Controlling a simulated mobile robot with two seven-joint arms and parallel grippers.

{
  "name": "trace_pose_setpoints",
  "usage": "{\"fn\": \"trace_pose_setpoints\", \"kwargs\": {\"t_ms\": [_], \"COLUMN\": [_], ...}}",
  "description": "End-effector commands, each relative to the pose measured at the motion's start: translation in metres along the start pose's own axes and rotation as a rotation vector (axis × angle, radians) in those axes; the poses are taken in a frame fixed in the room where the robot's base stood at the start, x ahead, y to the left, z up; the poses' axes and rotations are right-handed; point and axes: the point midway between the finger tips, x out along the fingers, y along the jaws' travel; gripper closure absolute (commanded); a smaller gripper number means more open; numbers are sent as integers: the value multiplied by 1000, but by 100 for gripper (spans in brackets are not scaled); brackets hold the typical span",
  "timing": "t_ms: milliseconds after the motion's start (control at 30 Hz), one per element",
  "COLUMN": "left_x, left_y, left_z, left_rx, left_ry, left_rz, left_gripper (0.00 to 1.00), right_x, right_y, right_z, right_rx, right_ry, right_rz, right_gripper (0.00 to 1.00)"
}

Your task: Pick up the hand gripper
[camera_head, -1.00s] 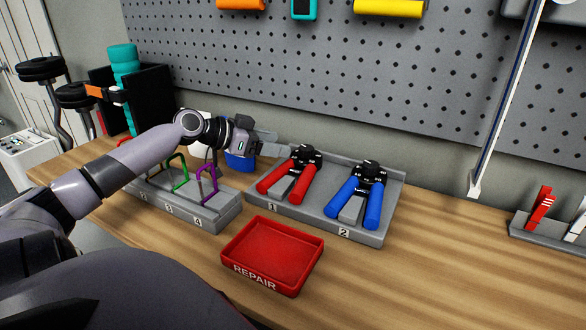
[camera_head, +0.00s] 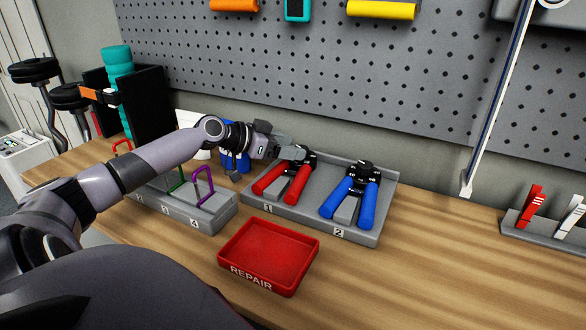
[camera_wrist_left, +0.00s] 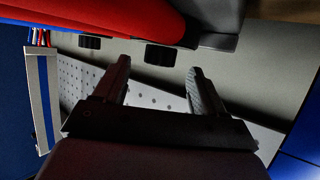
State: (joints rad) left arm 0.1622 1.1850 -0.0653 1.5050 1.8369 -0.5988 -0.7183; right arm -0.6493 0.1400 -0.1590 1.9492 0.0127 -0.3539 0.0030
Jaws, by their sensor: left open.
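Two hand grippers lie in a grey two-slot holder (camera_head: 300,214). The red-handled hand grip (camera_head: 298,184) is in slot 1, and the blue-handled one (camera_head: 367,206) is in slot 2. My left gripper (camera_head: 293,152) is by the black top end of the red one, partly covering it. In the left wrist view the two fingers (camera_wrist_left: 158,74) are apart with nothing between them. Red handle surface (camera_wrist_left: 110,16) fills the upper left of that view, beyond the fingertips. Contact cannot be told. My right gripper is not in view.
A red REPAIR tray (camera_head: 235,271) stands in front of the holder. A grey rack (camera_head: 187,212) with coloured wire loops is at left, under my left arm. A pegboard (camera_head: 400,85) rises behind. Bare wooden tabletop (camera_head: 440,260) lies to the right.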

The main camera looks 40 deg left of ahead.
Motion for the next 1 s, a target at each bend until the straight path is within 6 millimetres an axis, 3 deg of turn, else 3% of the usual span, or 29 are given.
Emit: {"fn": "trace_pose_setpoints", "kwargs": {"t_ms": [233, 533, 567, 733, 767, 1000], "left_x": [14, 16, 16, 16, 16, 15], "left_y": [1, 1, 1, 1, 1, 1], "left_z": [-1, 0, 0, 0, 0, -1], "left_rx": [1, 2, 2, 2, 2, 2], "left_ry": [1, -1, -1, -1, -1, 1], "left_rz": [2, 1, 1, 1, 2, 1], "left_gripper": [29, 29, 36, 91, 96, 96], "right_x": [-2, -2, -2, -2, -2, -2], "right_y": [0, 0, 0, 0, 0, 0], "right_z": [-3, -3, -3, -3, -3, -3], "right_rx": [0, 0, 0, 0, 0, 0], "right_ry": [0, 0, 0, 0, 0, 0], "right_rz": [0, 0, 0, 0, 0, -1], "right_gripper": [57, 57, 57, 57, 57, 57]}}
